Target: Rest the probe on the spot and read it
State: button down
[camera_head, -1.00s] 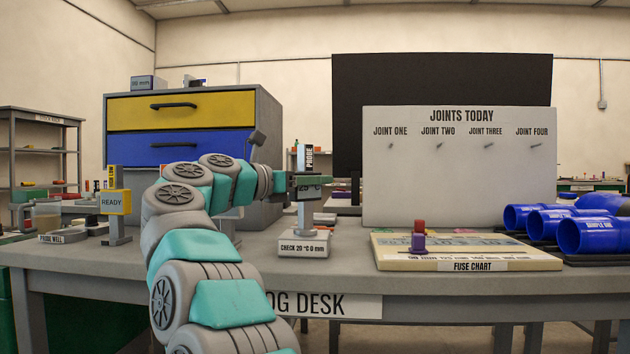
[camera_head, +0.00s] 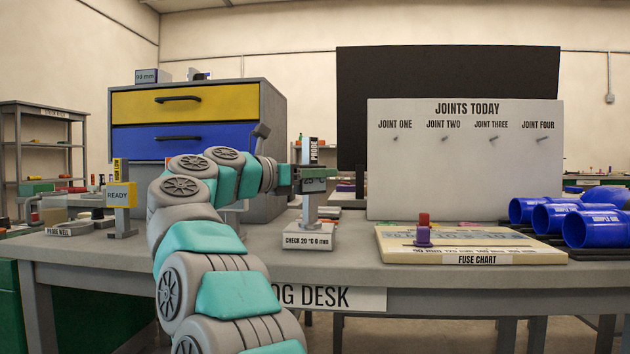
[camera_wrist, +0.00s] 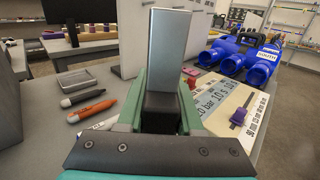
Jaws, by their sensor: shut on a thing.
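The probe (camera_head: 313,151) is an upright piece with a "PROBE" label. My gripper (camera_head: 312,181) is shut on it, above the block marked "CHECK 20 °C 0 mm" (camera_head: 308,241). Small digits show on the front at the grip, too small to read surely. A grey post stands between the grip and the block. I cannot tell whether the probe touches anything below. In the wrist view the probe (camera_wrist: 168,52) is a tall grey bar between green fingers, its lower end hidden. A yellow display (camera_head: 121,195) reads "READY". The probe well (camera_head: 68,229) is at the desk's left.
The fuse chart (camera_head: 480,259), with a red and purple slider (camera_head: 424,230), lies to the right. Blue pipe samples (camera_head: 590,228) lie beyond it. The "JOINTS TODAY" board (camera_head: 465,180) stands behind with bare pegs. A drawer cabinet (camera_head: 185,105) is at back left. Pens (camera_wrist: 92,110) lie on the desk.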

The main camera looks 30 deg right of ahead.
jog(key=c, duration=0.8)
grip_release()
jog(key=shift+w+f, duration=0.1)
jog(key=shift+f, duration=0.2)
jog(key=shift+c, duration=0.2)
jog(key=o, duration=0.4)
jog(key=shift+r, duration=0.15)
jog(key=shift+c, duration=0.2)
jog(key=shift+a, duration=0.1)
jog(key=s+a, duration=0.1)
jog(key=a, duration=0.6)
jog(key=shift+s+a, duration=0.25)
jog(key=shift+a, duration=0.1)
